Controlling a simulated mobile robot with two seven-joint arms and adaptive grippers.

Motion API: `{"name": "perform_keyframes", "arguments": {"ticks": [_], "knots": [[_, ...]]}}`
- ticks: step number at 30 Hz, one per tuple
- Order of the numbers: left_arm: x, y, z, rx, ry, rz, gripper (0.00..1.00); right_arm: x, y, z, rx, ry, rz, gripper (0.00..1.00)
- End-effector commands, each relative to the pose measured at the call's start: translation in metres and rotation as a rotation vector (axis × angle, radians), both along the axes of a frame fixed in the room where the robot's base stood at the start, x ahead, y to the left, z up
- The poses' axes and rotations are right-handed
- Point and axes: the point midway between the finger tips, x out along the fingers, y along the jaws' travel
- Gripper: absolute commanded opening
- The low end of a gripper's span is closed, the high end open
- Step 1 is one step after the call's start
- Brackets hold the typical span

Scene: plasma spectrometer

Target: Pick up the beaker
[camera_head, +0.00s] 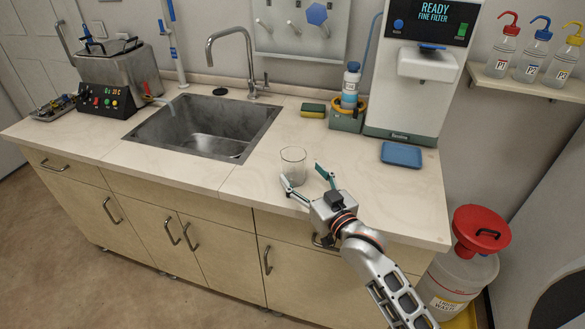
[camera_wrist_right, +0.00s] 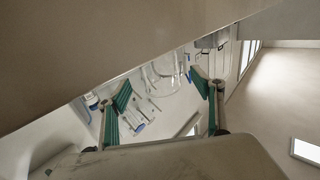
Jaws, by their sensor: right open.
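The beaker (camera_head: 293,163) is clear, empty-looking glass and stands upright on the counter, to the right of the sink. My right gripper (camera_head: 303,176) reaches in from the front right, with its two teal-padded fingers spread on the near side of the beaker. The fingers are open and nothing is held between them. In the right wrist view the same gripper (camera_wrist_right: 160,82) shows with its fingers apart, and the beaker's faint glass outline (camera_wrist_right: 172,76) lies beyond the tips. Whether a fingertip touches the glass cannot be told. My left gripper is not in view.
The sink (camera_head: 205,125) lies left of the beaker. Behind are a sponge (camera_head: 313,110), a bottle in a holder (camera_head: 349,95) and a tall filter machine (camera_head: 415,80). A blue tray (camera_head: 401,154) lies to the right. The counter around the beaker is clear.

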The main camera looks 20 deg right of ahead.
Motion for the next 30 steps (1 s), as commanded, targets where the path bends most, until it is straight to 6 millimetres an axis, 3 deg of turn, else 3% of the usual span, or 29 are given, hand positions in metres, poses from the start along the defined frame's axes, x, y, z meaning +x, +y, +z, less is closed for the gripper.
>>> {"name": "perform_keyframes", "arguments": {"ticks": [8,17,22,23,30], "knots": [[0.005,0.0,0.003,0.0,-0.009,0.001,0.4,0.037,0.007,-0.003,0.0,-0.002,-0.001,0.67],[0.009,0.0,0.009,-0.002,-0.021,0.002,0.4,0.043,0.008,-0.004,0.0,0.0,-0.001,0.67],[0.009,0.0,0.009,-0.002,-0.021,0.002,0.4,0.042,0.008,-0.004,0.0,0.0,-0.001,0.28],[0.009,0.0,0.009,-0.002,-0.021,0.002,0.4,0.042,0.008,-0.004,0.0,0.0,-0.001,0.24],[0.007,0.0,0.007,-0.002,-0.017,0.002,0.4,0.042,0.008,-0.003,0.0,0.0,-0.001,0.24]]}}
